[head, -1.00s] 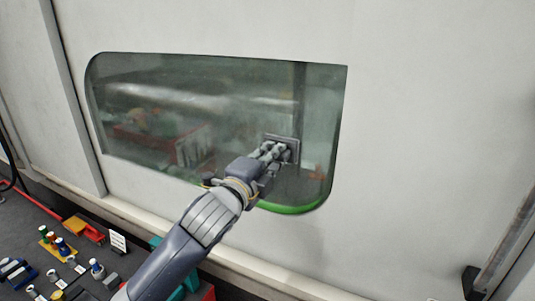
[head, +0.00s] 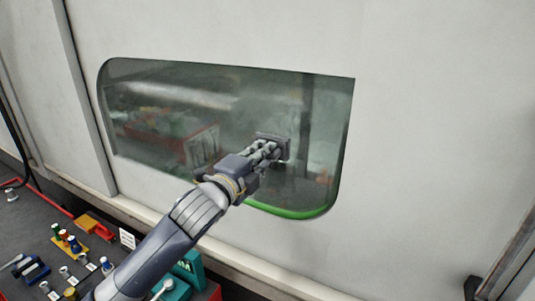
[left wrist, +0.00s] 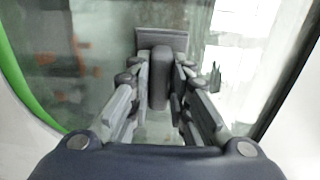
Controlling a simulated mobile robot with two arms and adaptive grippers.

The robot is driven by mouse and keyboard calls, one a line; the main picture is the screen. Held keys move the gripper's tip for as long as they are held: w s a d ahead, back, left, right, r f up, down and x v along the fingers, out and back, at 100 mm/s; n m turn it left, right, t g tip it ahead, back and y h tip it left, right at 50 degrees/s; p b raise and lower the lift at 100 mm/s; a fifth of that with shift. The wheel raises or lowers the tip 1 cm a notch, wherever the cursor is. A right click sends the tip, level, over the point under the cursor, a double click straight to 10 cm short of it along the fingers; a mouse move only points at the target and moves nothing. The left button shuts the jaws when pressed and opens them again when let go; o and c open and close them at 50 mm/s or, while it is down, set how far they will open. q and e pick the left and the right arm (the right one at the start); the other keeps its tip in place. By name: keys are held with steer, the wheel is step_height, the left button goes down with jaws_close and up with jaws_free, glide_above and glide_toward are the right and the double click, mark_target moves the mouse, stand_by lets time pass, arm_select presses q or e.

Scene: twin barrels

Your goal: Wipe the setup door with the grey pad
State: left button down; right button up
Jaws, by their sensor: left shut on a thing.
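The setup door (head: 430,130) is a large white panel with a wide, dark glass window (head: 230,100) that has a green lower edge. My left gripper (head: 267,151) is in front of the right half of this window. It is shut on the grey pad (head: 271,137), which lies at or very near the glass. In the left wrist view, the fingers (left wrist: 160,80) close on the pad's upright grip, and the pad's flat plate (left wrist: 162,37) shows beyond it. The fingers cover part of the pad. My right gripper is not in view.
Below the door at lower left is a dark bench top (head: 30,225) with small tools, a yellow holder (head: 70,243), a white label card (head: 127,238) and a teal case (head: 185,275). A dark handle (head: 473,287) sits at lower right. The door front is clear.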

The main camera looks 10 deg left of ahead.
arm_select(q)
steer(key=shift+w+a+p, duration=0.3)
steer(key=shift+w+a, duration=0.1)
steer(key=shift+a, duration=0.7)
steer(key=shift+w+a+p, duration=0.35)
steer(key=shift+w+a, duration=0.05)
steer(key=shift+a, duration=0.65)
steer(key=shift+w+a+p, duration=0.3)
steer(key=shift+w+a, duration=0.1)
steer(key=shift+a, duration=0.7)
steer(key=shift+w+a, duration=0.2)
steer(key=shift+a, duration=0.4)
steer(key=shift+w+a, duration=0.2)
steer(key=shift+a, duration=0.35)
steer(key=shift+w+a, duration=0.2)
steer(key=shift+a, duration=0.35)
steer(key=shift+d+r, duration=0.1)
steer(key=shift+r, duration=0.7)
steer(key=shift+s+d, duration=0.25)
steer(key=shift+d, duration=0.35)
steer(key=shift+s+d, duration=0.2)
steer(key=shift+d, duration=0.45)
steer(key=shift+s+d, duration=0.25)
steer(key=shift+d, duration=0.35)
steer(key=shift+d+f, duration=0.1)
